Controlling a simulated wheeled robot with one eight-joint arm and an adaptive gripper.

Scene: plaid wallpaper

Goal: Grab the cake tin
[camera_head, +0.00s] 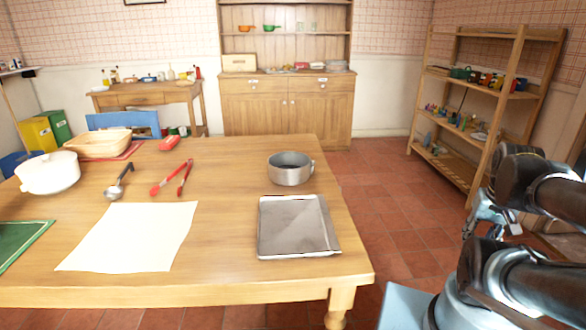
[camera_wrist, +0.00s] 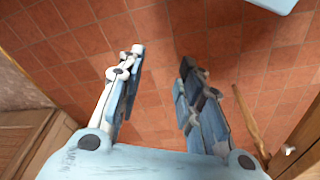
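The cake tin (camera_head: 291,174) is a round grey metal tin with a small clasp on its right side. It stands upright on the wooden table (camera_head: 230,272), near the right edge. My gripper (camera_wrist: 161,58) shows in the wrist view with its two fingers apart and nothing between them. In the head view my arm is at the right, off the table and well apart from the tin. The tin is not in the wrist view.
A flat metal tray (camera_head: 298,226) lies just in front of the tin. Red tongs (camera_head: 171,178), a ladle (camera_head: 118,183), a paper sheet (camera_head: 130,237) and a white pot (camera_head: 48,174) lie to the left. A wooden shelf (camera_head: 480,95) stands at the right. Floor between is clear.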

